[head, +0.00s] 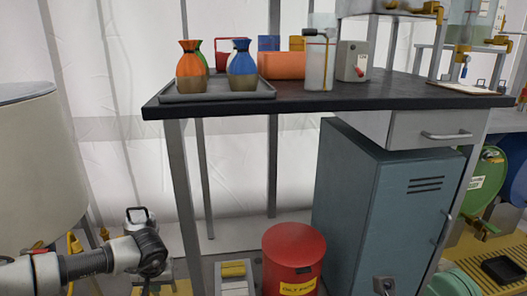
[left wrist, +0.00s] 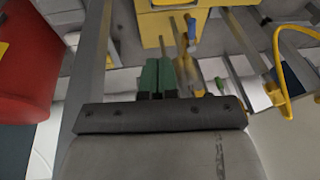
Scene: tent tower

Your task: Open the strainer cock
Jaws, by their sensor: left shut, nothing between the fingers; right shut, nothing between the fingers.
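A brass-coloured cock with a blue handle (head: 462,58) shows below a clear vessel at the upper right of the head view, above the dark benchtop. I cannot tell for sure that it is the strainer cock. My left arm comes in low at the left, far from that cock; its fingers are not clear in the head view. In the left wrist view, my left gripper (left wrist: 158,78) is shut and empty, its green fingers together. Beyond them is a yellow fitting with a blue part (left wrist: 191,28), blurred and partly hidden. My right gripper's fingers do not show.
The dark benchtop (head: 290,103) holds a tray (head: 215,93) with cloth-topped jars. A red bin (head: 293,255) and a blue-grey cabinet (head: 365,200) stand below. A large pale drum (head: 38,160) is at left. Green and blue drums stand at right.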

